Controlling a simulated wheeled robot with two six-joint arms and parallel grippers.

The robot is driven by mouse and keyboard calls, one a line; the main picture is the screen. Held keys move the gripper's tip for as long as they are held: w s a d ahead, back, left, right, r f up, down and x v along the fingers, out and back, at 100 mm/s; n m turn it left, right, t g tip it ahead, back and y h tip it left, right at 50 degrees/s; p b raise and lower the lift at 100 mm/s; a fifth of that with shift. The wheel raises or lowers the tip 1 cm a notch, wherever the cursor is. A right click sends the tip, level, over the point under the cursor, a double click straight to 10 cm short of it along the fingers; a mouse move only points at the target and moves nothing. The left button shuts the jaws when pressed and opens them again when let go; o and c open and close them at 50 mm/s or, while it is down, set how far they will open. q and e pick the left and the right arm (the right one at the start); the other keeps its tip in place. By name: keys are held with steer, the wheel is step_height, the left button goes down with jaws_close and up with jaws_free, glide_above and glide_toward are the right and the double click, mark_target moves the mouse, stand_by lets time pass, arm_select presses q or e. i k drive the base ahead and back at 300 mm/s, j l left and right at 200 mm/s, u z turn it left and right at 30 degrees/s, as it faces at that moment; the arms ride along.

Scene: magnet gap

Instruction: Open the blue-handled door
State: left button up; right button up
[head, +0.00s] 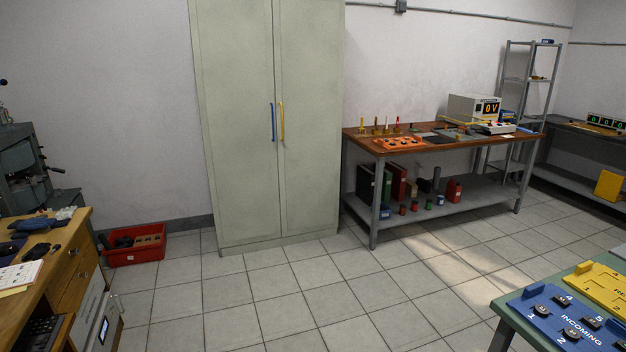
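A tall pale green-grey cabinet (238,203) stands against the back wall with two doors, both shut. The left door (240,75) carries a blue vertical handle (272,122) near the middle seam. The right door (312,75) carries a yellow vertical handle (282,124) just right of the seam. Neither of my grippers shows in the head view, and nothing touches the handles.
Clear tiled floor (290,300) lies in front of the cabinet. A red bin (135,257) sits on the floor left of it. A wooden desk (70,270) is at left, a workbench (440,150) at right, and a table with blue and yellow boards (570,318) at lower right.

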mark_target(232, 42)
steer(key=i, duration=1.8)
steer(key=i+l, duration=0.1)
steer(key=i, duration=1.75)
steer(key=j+u, duration=0.05)
steer(key=j, duration=0.05)
